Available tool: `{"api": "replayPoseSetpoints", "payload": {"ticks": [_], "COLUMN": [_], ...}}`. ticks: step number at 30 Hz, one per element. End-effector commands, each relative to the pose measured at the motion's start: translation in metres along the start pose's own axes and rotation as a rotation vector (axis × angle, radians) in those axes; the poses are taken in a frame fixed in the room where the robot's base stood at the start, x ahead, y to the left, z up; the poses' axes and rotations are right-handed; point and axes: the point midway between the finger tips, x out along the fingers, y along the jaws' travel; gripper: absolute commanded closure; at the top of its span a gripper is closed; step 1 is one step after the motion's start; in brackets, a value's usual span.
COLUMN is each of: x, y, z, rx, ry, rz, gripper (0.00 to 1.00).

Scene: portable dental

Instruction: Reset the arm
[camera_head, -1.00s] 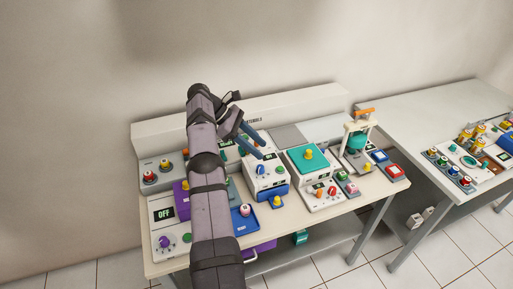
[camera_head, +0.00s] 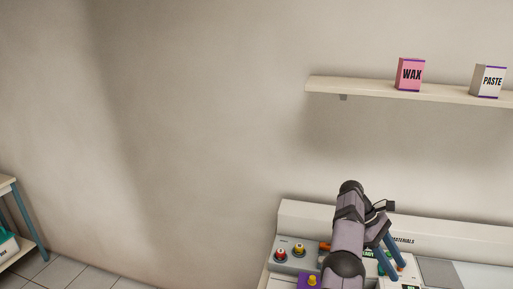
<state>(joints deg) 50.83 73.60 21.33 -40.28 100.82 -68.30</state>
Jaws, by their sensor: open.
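My arm rises from the bottom edge at the right of the head view. My gripper (camera_head: 394,259) is at its far end, with two blue fingers pointing down and to the right, apart and with nothing seen between them. It is over the back part of the workbench, in front of the pale back panel (camera_head: 310,219) marked "MATERIALS". The lower arm and most of the bench are cut off by the picture's bottom edge.
A grey control box (camera_head: 293,263) with red and yellow knobs stands left of my arm. A wall shelf (camera_head: 345,89) above holds a pink WAX box (camera_head: 410,75) and a white PASTE box (camera_head: 488,81). A side table (camera_head: 8,186) stands far left, with bare floor and wall between.

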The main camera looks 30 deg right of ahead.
Motion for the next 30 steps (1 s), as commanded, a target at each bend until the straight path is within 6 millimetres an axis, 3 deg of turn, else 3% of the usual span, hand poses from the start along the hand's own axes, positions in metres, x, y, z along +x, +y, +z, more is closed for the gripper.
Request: {"api": "replayPoseSetpoints", "payload": {"ticks": [4, 8, 14, 21, 26, 30], "x": [-0.041, -0.08, -0.13, -0.165, -0.171, -0.164], "y": [-0.011, -0.035, -0.097, -0.197, -0.272, -0.338], "z": [-0.032, -0.065, -0.111, -0.145, -0.154, -0.154], "rx": [-0.01, -0.01, 0.0, 0.031, 0.061, 0.097], "ry": [0.064, 0.146, 0.284, 0.444, 0.539, 0.612], "rz": [0.064, 0.117, 0.159, 0.151, 0.114, 0.065], "gripper": [0.59, 0.59, 0.59, 0.59, 0.59, 0.59]}}
